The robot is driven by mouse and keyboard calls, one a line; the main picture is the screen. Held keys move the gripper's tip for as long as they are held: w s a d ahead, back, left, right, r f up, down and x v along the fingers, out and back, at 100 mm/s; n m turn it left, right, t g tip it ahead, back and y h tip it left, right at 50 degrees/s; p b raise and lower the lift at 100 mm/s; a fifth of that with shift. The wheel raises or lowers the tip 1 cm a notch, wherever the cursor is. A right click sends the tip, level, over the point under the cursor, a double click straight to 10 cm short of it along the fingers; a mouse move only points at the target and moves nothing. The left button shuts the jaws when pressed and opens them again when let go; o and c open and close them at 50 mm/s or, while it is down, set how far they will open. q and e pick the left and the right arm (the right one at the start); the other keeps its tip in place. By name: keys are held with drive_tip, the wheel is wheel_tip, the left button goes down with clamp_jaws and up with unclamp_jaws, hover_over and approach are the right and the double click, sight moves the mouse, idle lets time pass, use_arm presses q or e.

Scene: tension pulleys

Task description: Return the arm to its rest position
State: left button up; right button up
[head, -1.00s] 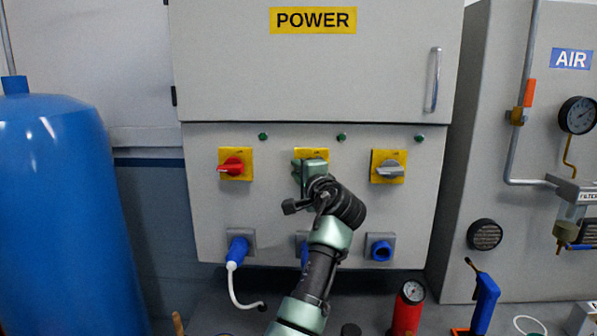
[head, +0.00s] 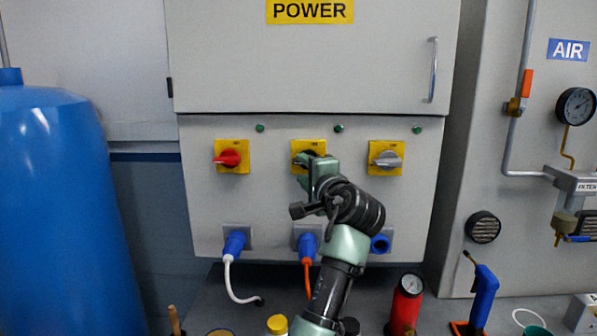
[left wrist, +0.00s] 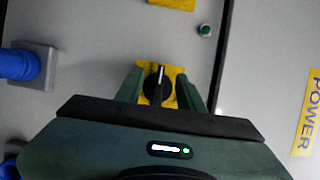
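My left gripper (head: 314,168) is in front of the middle switch (head: 309,146) of the POWER cabinet (head: 215,205). The switch has a yellow plate and a dark knob, partly hidden by the gripper in the head view. In the left wrist view, the open fingers of my left gripper (left wrist: 159,78) stand to either side of the middle switch (left wrist: 158,84), with nothing held. The knob shows between them, and a gap appears between the fingers and the knob. My arm reaches up from the bottom of the head view. My right gripper is not in view.
A red-handled switch (head: 229,158) is on the left and a grey-handled switch (head: 386,157) on the right. Below are blue plugs (head: 235,243) with cables. A blue tank (head: 50,200) stands left. A red cylinder (head: 405,305) and a blue tool (head: 485,295) stand on the bench.

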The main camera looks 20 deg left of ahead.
use_arm(q)
drive_tip(key=shift+v, duration=0.8)
